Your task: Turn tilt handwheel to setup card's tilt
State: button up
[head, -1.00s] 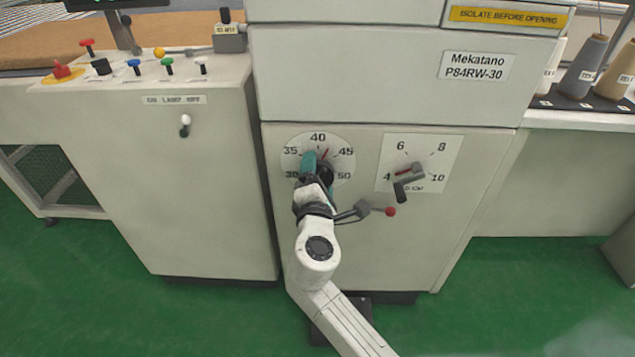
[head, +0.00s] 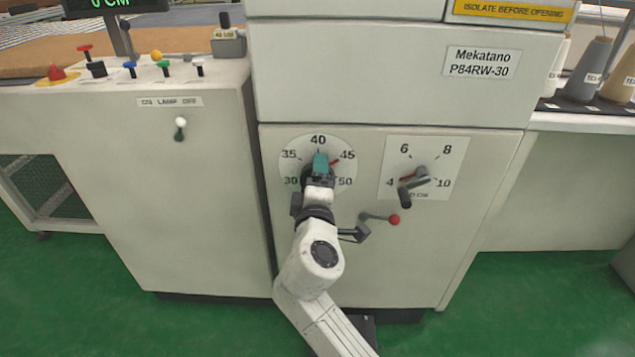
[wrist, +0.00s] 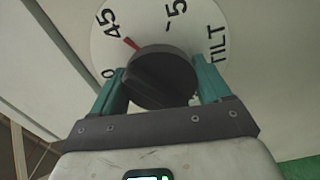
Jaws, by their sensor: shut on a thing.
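The tilt handwheel is a dark round knob (wrist: 160,75) on a white dial plate (head: 300,143) marked 30 to 50. In the wrist view my gripper (wrist: 160,92) has its two teal fingers on opposite sides of the knob, shut on it. The red pointer (wrist: 130,43) shows at the knob's edge and points close to 45. I cannot make out a setup card in these frames.
A second dial (head: 440,152) with a crank (head: 418,180) is right of the tilt dial. A red-tipped lever (head: 393,219) sticks out below, close to my wrist. The left cabinet has a lamp switch (head: 180,128) and several coloured buttons on top.

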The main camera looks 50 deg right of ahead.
jog(key=shift+f, duration=0.1)
jog(key=o, duration=1)
jog(key=shift+s+a, duration=0.1)
jog(key=shift+a, duration=0.05)
jog(key=p+v, duration=0.1)
jog(key=v, duration=0.9)
jog(key=shift+s+a, duration=0.2)
